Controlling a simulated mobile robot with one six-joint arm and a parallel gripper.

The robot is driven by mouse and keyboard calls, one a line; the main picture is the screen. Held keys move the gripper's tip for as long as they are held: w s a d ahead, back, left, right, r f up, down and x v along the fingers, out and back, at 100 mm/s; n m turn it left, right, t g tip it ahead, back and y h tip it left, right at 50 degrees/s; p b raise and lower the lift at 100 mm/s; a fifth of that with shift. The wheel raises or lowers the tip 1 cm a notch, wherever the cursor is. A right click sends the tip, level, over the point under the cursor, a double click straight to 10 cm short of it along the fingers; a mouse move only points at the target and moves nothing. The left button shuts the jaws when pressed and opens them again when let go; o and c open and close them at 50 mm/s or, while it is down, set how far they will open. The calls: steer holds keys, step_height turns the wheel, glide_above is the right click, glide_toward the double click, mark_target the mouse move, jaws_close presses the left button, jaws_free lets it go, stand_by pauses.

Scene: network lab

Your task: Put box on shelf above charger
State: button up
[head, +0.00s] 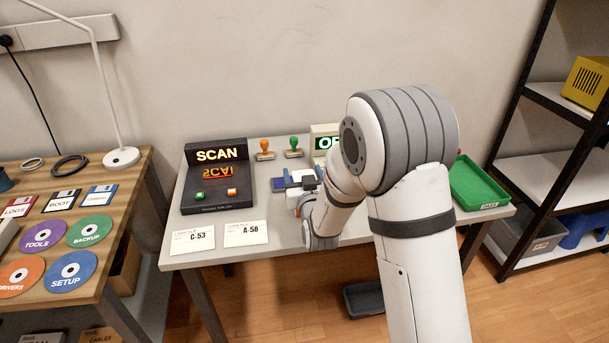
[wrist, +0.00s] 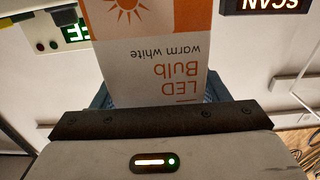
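A white and orange LED bulb box (wrist: 160,60) fills the middle of the wrist view, its print upside down. My gripper (wrist: 158,95) has a dark finger on each side of the box and is shut on it. In the head view my arm covers most of the gripper and box over the white table. A dark-framed shelf rack (head: 548,97) stands at the right. A yellow slotted unit (head: 588,84) sits on one of its upper boards; I cannot tell whether it is the charger.
The white table holds a black SCAN stand (head: 217,180), two stamps, label cards and a green tray (head: 478,184). A wooden table (head: 120,190) with discs and floppies stands left. A grey bin (head: 535,235) is low in the rack. The middle shelf (head: 545,165) shows bare room.

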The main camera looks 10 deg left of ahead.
steer(key=shift+o, duration=0.9)
steer(key=shift+r, duration=0.1)
